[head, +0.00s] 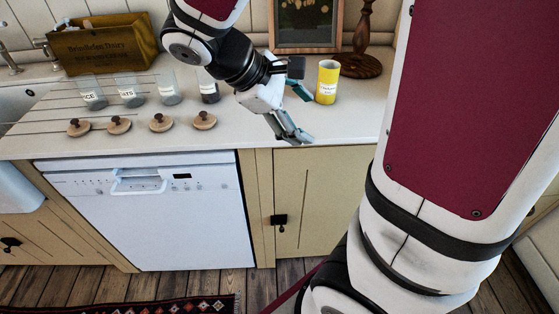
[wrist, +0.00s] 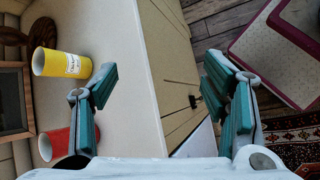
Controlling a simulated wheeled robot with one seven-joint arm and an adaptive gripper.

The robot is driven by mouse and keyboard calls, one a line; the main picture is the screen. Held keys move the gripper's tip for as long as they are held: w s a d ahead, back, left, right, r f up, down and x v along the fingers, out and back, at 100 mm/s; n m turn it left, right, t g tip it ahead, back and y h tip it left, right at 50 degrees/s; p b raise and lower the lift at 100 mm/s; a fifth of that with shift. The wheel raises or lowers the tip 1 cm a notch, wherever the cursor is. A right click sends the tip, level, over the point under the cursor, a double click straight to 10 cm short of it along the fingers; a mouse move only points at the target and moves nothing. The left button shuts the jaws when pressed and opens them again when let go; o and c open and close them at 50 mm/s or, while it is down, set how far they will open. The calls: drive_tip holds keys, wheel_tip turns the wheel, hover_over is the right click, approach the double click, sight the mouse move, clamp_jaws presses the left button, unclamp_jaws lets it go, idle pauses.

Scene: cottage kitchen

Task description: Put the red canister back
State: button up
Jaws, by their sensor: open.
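The red canister (wrist: 54,144) lies toward the lower left of the wrist view, on the pale countertop. The left finger of my gripper covers part of it in that view. I cannot make it out in the head view, where my gripper and wrist hide that stretch of counter. My gripper (head: 303,116) is open and empty near the front edge of the counter. In the wrist view my gripper (wrist: 163,70) has its fingers wide apart, with the counter edge and cabinet front between them. The red canister is outside the fingers, beyond the left one.
A yellow labelled canister (head: 327,82) stands right of my gripper. Several labelled glass jars (head: 131,91) and round wooden lids (head: 161,123) sit to the left. A wooden box (head: 103,45), a picture frame (head: 306,22) and a wooden stand (head: 359,65) are behind. A dishwasher (head: 150,211) is below.

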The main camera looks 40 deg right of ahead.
drive_tip(key=s+a+r+m+t+y, duration=0.3)
drive_tip(key=s+a+m+y, duration=0.4)
drive_tip(key=s+a, duration=0.4)
drive_tip(key=shift+s+a+t+y, duration=0.25)
drive_tip(key=shift+a+t+y, duration=0.35)
drive_tip(key=shift+a+t, duration=0.3)
drive_tip(key=shift+r, duration=0.1)
wheel_tip(320, 180, up, 6)
drive_tip(key=t+p, duration=0.1)
drive_tip(key=p, duration=0.4)
drive_tip(key=shift+r, duration=0.15)
drive_tip(key=shift+w+d, duration=0.1)
